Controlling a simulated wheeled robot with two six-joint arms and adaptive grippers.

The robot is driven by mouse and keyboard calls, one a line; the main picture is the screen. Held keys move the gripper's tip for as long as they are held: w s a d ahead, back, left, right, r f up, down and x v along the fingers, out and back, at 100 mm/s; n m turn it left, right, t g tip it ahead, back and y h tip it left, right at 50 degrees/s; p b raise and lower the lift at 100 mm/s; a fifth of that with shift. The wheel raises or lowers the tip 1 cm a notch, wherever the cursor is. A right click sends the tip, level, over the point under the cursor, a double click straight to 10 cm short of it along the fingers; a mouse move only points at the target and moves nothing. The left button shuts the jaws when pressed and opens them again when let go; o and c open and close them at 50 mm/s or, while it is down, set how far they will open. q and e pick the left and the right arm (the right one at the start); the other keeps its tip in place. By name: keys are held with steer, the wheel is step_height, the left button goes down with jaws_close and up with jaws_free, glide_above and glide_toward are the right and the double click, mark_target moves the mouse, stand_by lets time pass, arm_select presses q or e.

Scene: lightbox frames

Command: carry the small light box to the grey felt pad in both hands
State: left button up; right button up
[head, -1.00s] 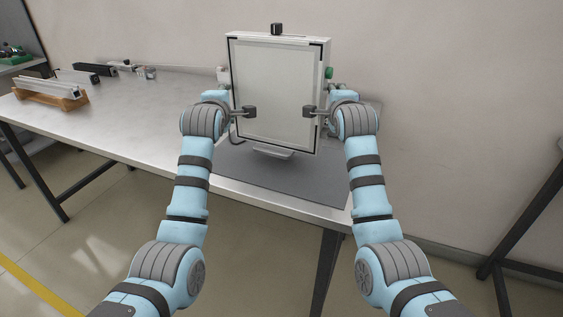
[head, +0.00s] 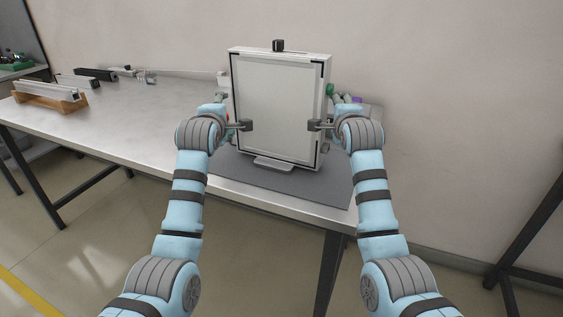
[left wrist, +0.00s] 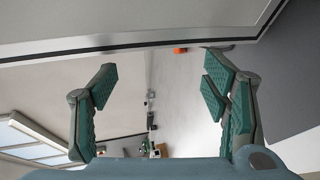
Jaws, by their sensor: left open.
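The small light box (head: 280,105), a pale panel with a dark frame and a black knob on top, stands upright on the grey felt pad (head: 300,187); its foot appears to touch the pad. My left gripper (head: 246,125) is open at the box's left edge, one dark finger showing before its front. In the left wrist view the open green-padded jaws (left wrist: 165,92) are clear of the box's edge (left wrist: 130,47), which crosses the top. My right gripper (head: 315,125) is at the box's right edge; its far finger is hidden, so its jaw state is unclear.
The metal table (head: 110,125) is largely clear to the left. A wooden rack with metal bars (head: 48,98) and a black block (head: 95,72) lie at its far left. Green and purple items (head: 356,99) show behind the box's right side. The wall is close behind.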

arm_select(q)
steer(key=v, duration=1.2)
arm_select(e)
steer(key=v, duration=1.2)
